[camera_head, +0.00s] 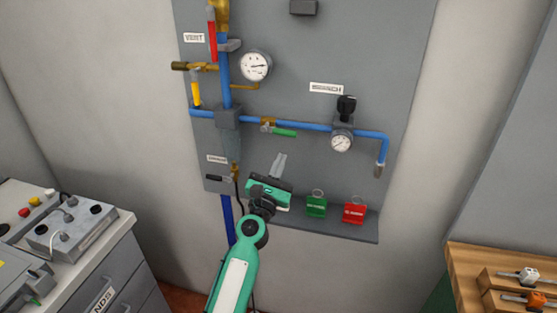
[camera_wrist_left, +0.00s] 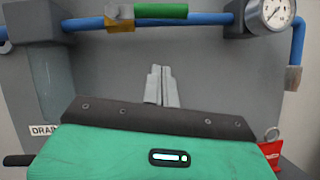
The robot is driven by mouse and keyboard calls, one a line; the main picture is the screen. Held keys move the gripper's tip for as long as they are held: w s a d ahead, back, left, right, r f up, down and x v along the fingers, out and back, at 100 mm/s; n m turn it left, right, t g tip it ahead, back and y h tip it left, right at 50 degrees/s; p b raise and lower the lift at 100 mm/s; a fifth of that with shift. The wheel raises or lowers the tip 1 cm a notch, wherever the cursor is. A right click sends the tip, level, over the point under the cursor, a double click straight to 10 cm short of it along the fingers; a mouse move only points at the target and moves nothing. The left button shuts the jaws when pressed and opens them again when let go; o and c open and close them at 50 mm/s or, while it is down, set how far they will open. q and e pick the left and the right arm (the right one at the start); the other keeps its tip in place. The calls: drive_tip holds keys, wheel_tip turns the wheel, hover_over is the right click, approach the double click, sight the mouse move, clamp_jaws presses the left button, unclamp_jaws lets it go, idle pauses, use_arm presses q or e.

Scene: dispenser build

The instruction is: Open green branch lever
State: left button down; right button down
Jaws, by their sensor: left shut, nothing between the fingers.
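The green branch lever (camera_head: 284,133) is on a brass valve (camera_head: 267,125) in the blue horizontal pipe. It lies nearly along the pipe, pointing right and slightly down in the head view. In the left wrist view the green lever (camera_wrist_left: 160,11) shows at the top, along the pipe. My left gripper (camera_head: 279,161) is below the lever, apart from it, fingers pointing up. Its fingers (camera_wrist_left: 160,80) are together and empty in the left wrist view. My right gripper is not in view.
A gauge (camera_head: 341,143) with a black knob sits right of the lever. A red lever (camera_head: 212,40) and yellow lever (camera_head: 195,93) are upper left. Green (camera_head: 316,206) and red (camera_head: 354,212) padlock-like tags stand on the panel's lower ledge. A workbench (camera_head: 120,225) is at left.

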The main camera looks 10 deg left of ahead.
use_arm(q)
drive_tip(key=d+b+v, duration=0.1)
drive_tip(key=v, duration=0.7)
drive_tip(key=shift+s+b, duration=0.25)
drive_tip(key=shift+b, duration=0.1)
drive_tip(key=shift+r, duration=0.1)
